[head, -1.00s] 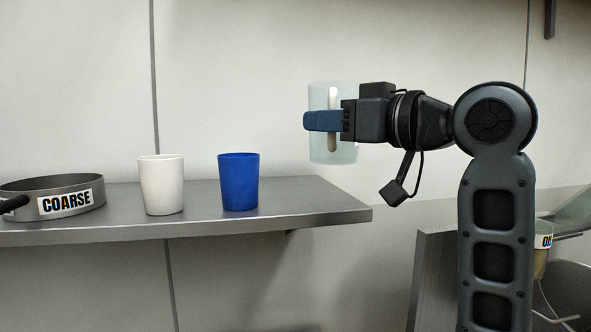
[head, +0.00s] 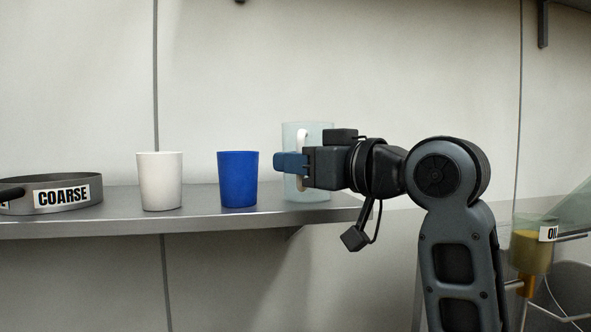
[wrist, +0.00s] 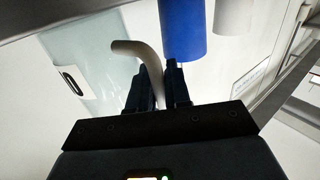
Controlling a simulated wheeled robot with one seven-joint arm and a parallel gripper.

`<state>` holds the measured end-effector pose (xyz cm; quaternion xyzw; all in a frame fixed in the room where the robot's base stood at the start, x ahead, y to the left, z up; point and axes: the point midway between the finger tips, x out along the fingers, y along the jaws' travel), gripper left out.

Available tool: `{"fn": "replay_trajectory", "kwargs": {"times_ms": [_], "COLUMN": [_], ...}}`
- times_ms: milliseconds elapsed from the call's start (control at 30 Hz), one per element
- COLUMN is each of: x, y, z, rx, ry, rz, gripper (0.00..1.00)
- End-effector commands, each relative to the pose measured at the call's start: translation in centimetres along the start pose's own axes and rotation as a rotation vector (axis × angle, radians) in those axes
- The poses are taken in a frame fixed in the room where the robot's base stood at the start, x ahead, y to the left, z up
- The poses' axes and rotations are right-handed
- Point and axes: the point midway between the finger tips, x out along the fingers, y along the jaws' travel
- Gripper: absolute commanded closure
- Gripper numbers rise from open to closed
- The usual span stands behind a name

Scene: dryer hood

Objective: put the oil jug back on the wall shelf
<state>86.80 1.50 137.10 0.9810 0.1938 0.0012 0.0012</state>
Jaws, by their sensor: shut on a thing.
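My gripper (head: 284,163) is shut on the jug's handle and covers part of the jug in the head view. In the wrist view the jug (wrist: 92,60) fills the left side, and its handle (wrist: 150,65) runs down between my fingers (wrist: 156,88).
A blue cup (head: 238,180) stands left of the jug, with a small gap. A white cup (head: 159,182) and a round pan labelled COARSE (head: 60,195) stand farther left. The shelf's right edge is close to the jug. A container of yellowish liquid (head: 530,250) is at lower right.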

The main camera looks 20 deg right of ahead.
Motion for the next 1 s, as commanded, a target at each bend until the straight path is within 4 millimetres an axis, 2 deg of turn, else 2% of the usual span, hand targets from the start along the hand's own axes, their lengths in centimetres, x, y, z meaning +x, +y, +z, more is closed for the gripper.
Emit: {"fn": "replay_trajectory", "kwargs": {"times_ms": [200, 233, 500, 833, 1000], "x": [0.0, 0.0, 0.0, -0.2, -2.6], "y": [0.0, 0.0, 0.0, 0.0, 0.1], "z": [0.3, 0.3, 0.2, -0.1, 0.1], "rx": [0.000, 0.000, 0.000, 0.000, 0.000], "ry": [0.000, 0.000, -0.001, 0.000, 0.001], "rz": [0.000, 0.000, 0.000, 0.001, 0.002], "gripper": [1.00, 0.81, 0.57, 0.57, 0.57]}}
